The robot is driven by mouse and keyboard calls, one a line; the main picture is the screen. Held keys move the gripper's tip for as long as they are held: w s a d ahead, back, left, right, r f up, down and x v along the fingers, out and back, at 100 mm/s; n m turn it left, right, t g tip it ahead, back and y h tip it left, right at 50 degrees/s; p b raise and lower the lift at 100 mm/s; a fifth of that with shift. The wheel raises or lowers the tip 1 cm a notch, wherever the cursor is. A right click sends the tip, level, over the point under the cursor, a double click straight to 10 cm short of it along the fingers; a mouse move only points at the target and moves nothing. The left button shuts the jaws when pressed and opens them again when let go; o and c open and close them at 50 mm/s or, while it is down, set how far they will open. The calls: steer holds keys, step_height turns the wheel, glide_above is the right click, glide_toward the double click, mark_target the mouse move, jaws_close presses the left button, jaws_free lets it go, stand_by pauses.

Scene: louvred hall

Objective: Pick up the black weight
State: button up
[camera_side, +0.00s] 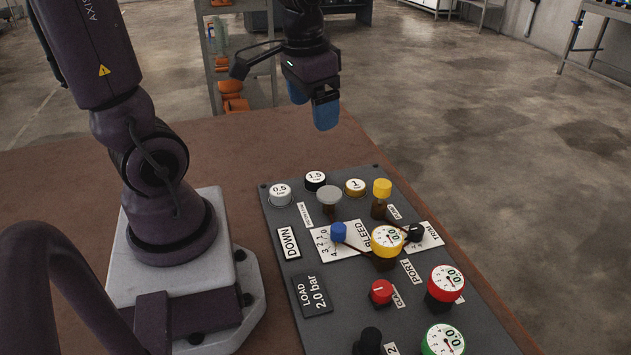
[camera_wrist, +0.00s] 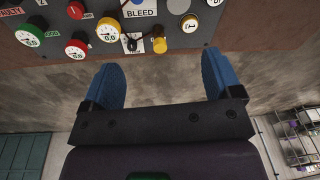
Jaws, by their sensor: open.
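The black weight (camera_side: 315,181) is a short round piece with a white top marked 1.5. It sits upright near the far edge of the grey panel in the side view, between a silver weight (camera_side: 280,193) marked 0.5 and a brass weight (camera_side: 354,187) marked 1. My gripper (camera_side: 313,103) hangs above and beyond it, with blue fingers spread apart and nothing between them. In the wrist view my open gripper (camera_wrist: 163,82) is over the floor past the table edge. The brass weight (camera_wrist: 189,23) shows there; the black weight is not clearly seen there.
The panel (camera_side: 284,222) carries a grey round cap (camera_side: 329,194), a yellow knob (camera_side: 382,187), a blue knob (camera_side: 339,232), and several gauges such as the yellow one (camera_side: 387,240). Brown table surface (camera_side: 230,150) is clear left of and beyond the panel.

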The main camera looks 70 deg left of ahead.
steer(key=w+a+f+m+g+h, duration=0.1)
steer(key=w+a+f+m+g, duration=0.15)
steer(key=a+f+m, duration=0.6)
steer(key=m+t, duration=0.1)
steer(key=m, duration=0.6)
glide_above(316, 177)
step_height(316, 177, down, 6)
step_height(316, 177, down, 7)
steer(key=shift+d+r, duration=0.1)
steer(key=shift+r, duration=0.05)
steer(key=shift+a+f, duration=0.2)
steer(key=shift+f, duration=2.75)
steer(key=shift+c, duration=0.5)
steer(key=c, duration=1.2)
